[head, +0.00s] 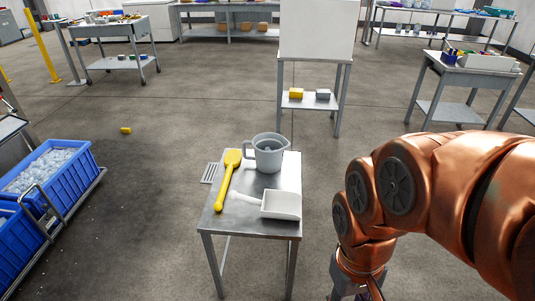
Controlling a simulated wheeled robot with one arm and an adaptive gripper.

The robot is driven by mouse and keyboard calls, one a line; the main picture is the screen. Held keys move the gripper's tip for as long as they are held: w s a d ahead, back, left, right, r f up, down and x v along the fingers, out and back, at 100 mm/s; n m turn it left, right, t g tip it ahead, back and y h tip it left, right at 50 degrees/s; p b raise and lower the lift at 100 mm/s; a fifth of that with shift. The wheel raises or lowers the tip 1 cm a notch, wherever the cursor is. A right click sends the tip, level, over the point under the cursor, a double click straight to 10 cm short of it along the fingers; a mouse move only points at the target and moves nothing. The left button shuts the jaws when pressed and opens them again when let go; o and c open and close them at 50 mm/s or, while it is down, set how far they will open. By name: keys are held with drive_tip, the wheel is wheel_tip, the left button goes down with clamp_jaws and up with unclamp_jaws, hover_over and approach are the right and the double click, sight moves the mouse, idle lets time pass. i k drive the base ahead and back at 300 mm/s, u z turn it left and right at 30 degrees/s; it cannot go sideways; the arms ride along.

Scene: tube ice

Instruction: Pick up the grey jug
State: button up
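The grey jug (268,155) stands upright near the far right corner of a small metal table (254,222). Its handle points to the left and its open top shows a dark inside. My arm comes in from the right side of the picture. My gripper (352,294) is low at the bottom edge, right of the table and well apart from the jug. Only its upper part shows; the fingertips are cut off, so I cannot see whether it is open or shut.
A yellow paddle (228,181) lies left of the jug, close to its handle. A white scoop (281,204) lies in front of it. Blue crates of ice (82,157) stand at left on a cart. A white box on a stand (316,30) is behind the table. Open floor surrounds the table.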

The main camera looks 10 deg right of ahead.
sight(269, 148)
drive_tip(key=z, duration=1.45)
drive_tip(key=i, duration=1)
drive_tip(key=u, duration=3.85)
